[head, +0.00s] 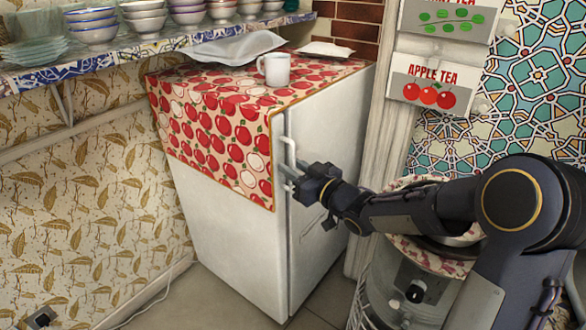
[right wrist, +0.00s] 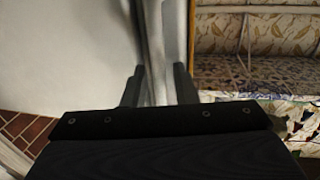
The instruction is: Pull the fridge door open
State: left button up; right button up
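The white fridge (head: 225,225) stands against the leaf-patterned wall, with an apple-print cloth (head: 215,125) over its top and left side. Its door (head: 325,235) faces right and looks shut. A pale vertical handle (head: 290,150) is near the door's left edge. My right gripper (head: 294,180) is at the handle's lower part. In the right wrist view, the handle (right wrist: 153,45) stands between the two fingers of my right gripper (right wrist: 157,88), which sit close on either side and look closed on it. A small dark shape (head: 42,318) at the lower left may be my left gripper's tip.
A white mug (head: 274,69) stands on the fridge top near a grey cushion-like packet (head: 225,48). A shelf of bowls (head: 92,25) runs above. A metal samovar-like vessel (head: 400,295) stands close under my right arm. Some floor (head: 312,320) shows before the fridge.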

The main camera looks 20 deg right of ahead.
jog(key=shift+w, duration=0.15)
grip_shut()
jog(key=shift+a, duration=0.15)
